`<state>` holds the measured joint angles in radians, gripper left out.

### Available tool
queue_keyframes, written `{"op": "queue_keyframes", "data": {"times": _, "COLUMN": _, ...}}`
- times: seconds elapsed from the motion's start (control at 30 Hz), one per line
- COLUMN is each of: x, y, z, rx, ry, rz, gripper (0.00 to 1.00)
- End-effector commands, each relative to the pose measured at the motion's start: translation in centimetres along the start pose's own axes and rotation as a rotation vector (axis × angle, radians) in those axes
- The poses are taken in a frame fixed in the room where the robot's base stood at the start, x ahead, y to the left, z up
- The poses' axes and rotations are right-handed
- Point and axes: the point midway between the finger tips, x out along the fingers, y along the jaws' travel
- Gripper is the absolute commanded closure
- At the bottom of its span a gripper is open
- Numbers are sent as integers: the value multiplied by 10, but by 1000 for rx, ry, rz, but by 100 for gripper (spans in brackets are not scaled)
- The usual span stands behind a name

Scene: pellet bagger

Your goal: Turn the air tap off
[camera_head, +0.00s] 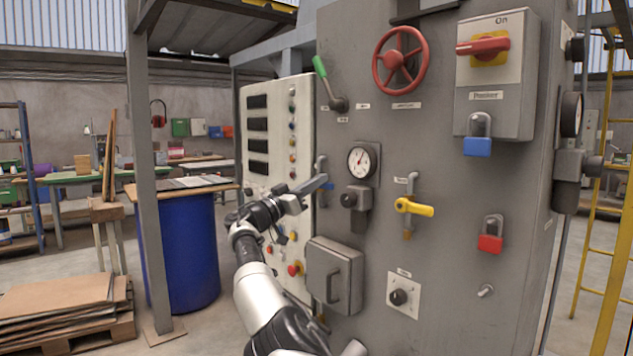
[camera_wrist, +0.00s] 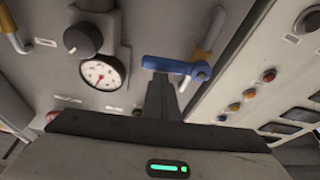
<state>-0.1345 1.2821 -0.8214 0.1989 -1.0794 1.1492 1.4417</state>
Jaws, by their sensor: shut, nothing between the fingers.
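A tap with a blue lever (camera_wrist: 168,66) is in the middle of the wrist view, which shows the panel upside down. Its lever lies crosswise to its pipe. In the head view its grey pipe (camera_head: 320,165) shows left of the gauge, with the lever largely obscured by my gripper (camera_head: 318,183). My gripper is shut and empty, its fingertips (camera_wrist: 160,84) close to the lever's free end; I cannot tell whether they touch. A second tap with a yellow lever (camera_head: 414,207), also crosswise, is farther right. The tap labels are too small to read.
A pressure gauge (camera_head: 362,161) and black knob (camera_head: 349,199) are just right of the blue tap. A button panel (camera_head: 276,170) stands to its left. A handled box (camera_head: 334,277) juts out below. A green-handled lever (camera_head: 327,85) is above.

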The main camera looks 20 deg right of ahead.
Motion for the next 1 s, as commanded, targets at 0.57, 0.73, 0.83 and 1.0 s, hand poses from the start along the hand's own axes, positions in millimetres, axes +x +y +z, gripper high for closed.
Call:
{"op": "queue_keyframes", "data": {"times": 0.57, "x": -2, "y": -1, "z": 3, "rx": 1, "ry": 2, "rz": -1, "gripper": 100}}
{"op": "queue_keyframes", "data": {"times": 0.73, "x": -2, "y": 0, "z": 4, "rx": 0, "ry": 2, "rz": 0, "gripper": 100}}
{"op": "queue_keyframes", "data": {"times": 0.83, "x": -3, "y": -1, "z": 5, "rx": 0, "ry": 2, "rz": 0, "gripper": 100}}
{"op": "queue_keyframes", "data": {"times": 1.0, "x": -3, "y": -1, "z": 5, "rx": 0, "ry": 2, "rz": -1, "gripper": 100}}
